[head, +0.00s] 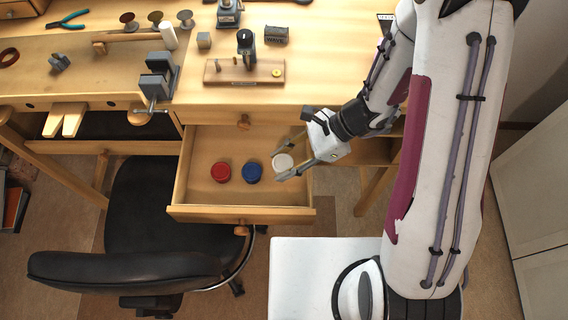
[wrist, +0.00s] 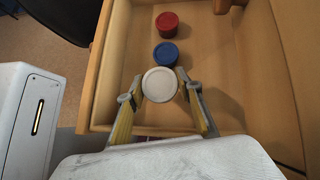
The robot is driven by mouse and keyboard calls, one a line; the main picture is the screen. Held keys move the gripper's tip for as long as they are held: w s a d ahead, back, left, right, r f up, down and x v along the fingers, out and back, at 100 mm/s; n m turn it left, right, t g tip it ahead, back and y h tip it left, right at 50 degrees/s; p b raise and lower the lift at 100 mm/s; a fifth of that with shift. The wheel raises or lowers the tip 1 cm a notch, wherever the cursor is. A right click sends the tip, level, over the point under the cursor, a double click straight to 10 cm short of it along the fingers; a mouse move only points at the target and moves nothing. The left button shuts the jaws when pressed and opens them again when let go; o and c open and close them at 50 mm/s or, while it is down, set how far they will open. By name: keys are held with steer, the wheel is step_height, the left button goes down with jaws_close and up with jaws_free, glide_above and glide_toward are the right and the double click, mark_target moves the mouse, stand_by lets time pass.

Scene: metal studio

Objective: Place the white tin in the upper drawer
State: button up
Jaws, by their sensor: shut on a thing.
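The white tin (head: 283,161) is between the fingers of my gripper (head: 285,162), inside or just above the open drawer (head: 240,214) at its right end. In the wrist view the white tin (wrist: 159,84) sits between the two fingertips of my gripper (wrist: 160,90), which are shut on it. I cannot tell whether the tin touches the drawer floor. A blue tin (head: 252,173) and a red tin (head: 221,172) stand in the same drawer to the left. The wrist view also shows the blue tin (wrist: 166,54) right beyond the white one, and the red tin (wrist: 167,24) further off.
A black chair (head: 140,210) stands at the left, partly under the bench. The bench top (head: 330,80) holds a vise (head: 157,78) and tools. The drawer floor is bare around the tins.

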mark_target(284, 169)
steer(key=shift+f, duration=1)
steer(key=shift+f, duration=0.6)
steer(key=o, duration=1.1)
steer(key=shift+r, duration=0.15)
steer(key=shift+r, duration=0.4)
steer(key=v, duration=0.3)
steer(key=shift+w+r, duration=0.1)
steer(key=shift+r, duration=3.4)
